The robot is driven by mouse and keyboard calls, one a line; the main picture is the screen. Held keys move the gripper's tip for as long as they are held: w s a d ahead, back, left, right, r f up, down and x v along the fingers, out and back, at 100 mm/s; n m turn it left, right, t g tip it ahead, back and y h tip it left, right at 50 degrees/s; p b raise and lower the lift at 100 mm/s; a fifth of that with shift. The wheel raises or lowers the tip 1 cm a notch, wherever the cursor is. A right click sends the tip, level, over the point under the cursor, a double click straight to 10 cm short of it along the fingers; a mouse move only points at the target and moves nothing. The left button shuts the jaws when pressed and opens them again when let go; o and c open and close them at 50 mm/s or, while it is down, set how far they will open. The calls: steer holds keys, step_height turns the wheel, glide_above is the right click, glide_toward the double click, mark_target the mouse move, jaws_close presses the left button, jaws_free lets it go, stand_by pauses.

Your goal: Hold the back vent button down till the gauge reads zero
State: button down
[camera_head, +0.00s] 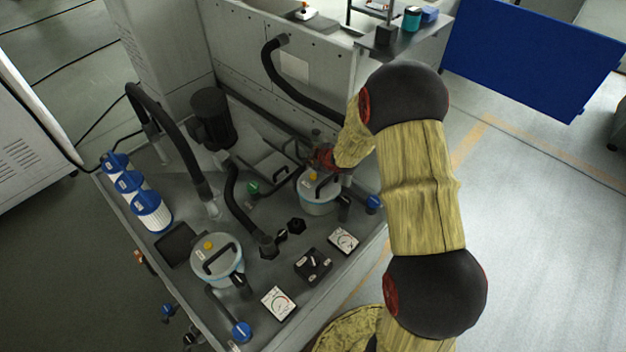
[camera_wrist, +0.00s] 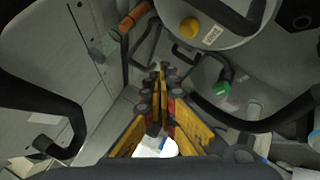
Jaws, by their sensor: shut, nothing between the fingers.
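The back canister (camera_head: 318,200) has a grey lid with a black handle and a yellow vent button (camera_head: 313,176). In the wrist view the yellow button (camera_wrist: 189,31) sits on the lid (camera_wrist: 235,25) beside a small label, at the upper right. My gripper (camera_wrist: 163,70) is shut and empty; its fingertips appear left of and below the button, apart from it in the picture. In the head view my gripper (camera_head: 325,158) is by the back canister, partly hidden by my arm. A white dial gauge (camera_head: 343,240) lies in front of this canister; its reading is too small to tell.
A front canister (camera_head: 217,262) has its own yellow button (camera_head: 208,245) and gauge (camera_head: 278,303). A green-knobbed valve (camera_wrist: 222,88), black hoses (camera_head: 240,200) and pipes crowd the area. Blue-topped filters (camera_head: 150,212) stand at the left. A grey panel (camera_head: 290,65) rises behind.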

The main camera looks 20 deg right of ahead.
mark_target(312, 177)
steer(key=shift+f+b, duration=1.6)
steer(key=shift+f, duration=0.8)
steer(key=shift+f, duration=0.1)
steer(key=shift+f+b, duration=0.3)
steer(key=shift+f, duration=0.05)
steer(key=shift+f+b, duration=0.4)
steer(key=shift+f, duration=0.15)
stand_by(1.9)
steer(key=shift+r, duration=0.15)
stand_by(0.5)
steer(key=shift+r+p, duration=0.85)
steer(key=shift+r+p, duration=2.25)
steer(key=shift+r, duration=0.25)
